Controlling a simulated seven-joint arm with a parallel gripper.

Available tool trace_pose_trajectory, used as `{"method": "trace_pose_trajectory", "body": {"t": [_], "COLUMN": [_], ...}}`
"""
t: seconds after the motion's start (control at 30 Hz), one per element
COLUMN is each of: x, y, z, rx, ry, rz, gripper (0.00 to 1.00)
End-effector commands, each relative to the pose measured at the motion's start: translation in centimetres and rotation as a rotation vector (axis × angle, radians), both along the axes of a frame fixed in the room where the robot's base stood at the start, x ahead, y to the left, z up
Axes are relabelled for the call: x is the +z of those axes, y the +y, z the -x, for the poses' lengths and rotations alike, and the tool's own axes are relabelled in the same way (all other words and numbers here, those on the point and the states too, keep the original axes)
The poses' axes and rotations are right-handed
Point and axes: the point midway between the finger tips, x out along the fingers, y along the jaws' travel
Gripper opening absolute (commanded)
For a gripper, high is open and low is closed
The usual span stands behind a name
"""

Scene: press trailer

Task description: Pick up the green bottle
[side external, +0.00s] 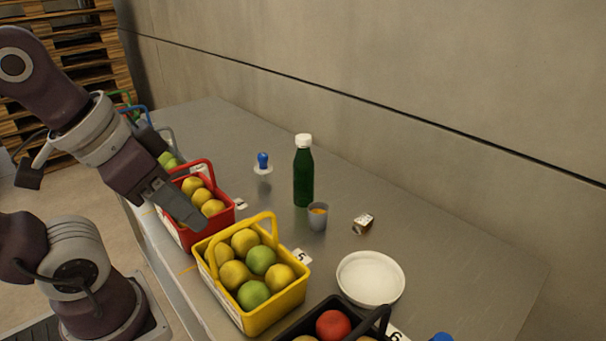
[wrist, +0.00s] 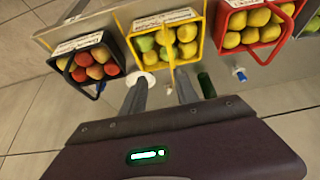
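The green bottle (side external: 303,172) with a white cap stands upright on the metal table, behind a small grey cup, in the side view. In the wrist view part of the green bottle (wrist: 206,86) shows just right of the right finger. My gripper (side external: 196,222) is above the near edge of the table, over the red basket in the picture, left of the bottle and apart from it. In the wrist view my gripper (wrist: 160,84) has its two fingers spread, with nothing held between them.
A red basket (side external: 225,216), a yellow basket (side external: 262,322) and a black basket (side external: 318,312) of fruit line the near edge. The grey cup (side external: 317,220), a small box (side external: 363,223), a white bowl (side external: 370,280) and a blue-topped stamp (side external: 263,161) stand around the bottle. A wall runs behind.

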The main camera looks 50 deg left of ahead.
Motion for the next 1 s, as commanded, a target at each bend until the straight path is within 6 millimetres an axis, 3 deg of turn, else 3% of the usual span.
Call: {"method": "trace_pose_trajectory", "body": {"t": [0.03, 0.23, 0.57, 0.73, 1.0], "x": [0.0, 0.0, 0.4, 5.2, 7.6], "y": [0.0, 0.0, 0.0, 0.0, 8.1], "z": [0.0, 0.0, -0.1, -0.1, -14.5], "rx": [0.0, 0.0, 0.0, 0.0, 0.22], "ry": [0.0, 0.0, -0.002, -0.008, -0.222], "rz": [0.0, 0.0, 0.0, 0.0, -0.278], "gripper": [0.36, 0.76, 0.77, 0.77, 0.77]}}
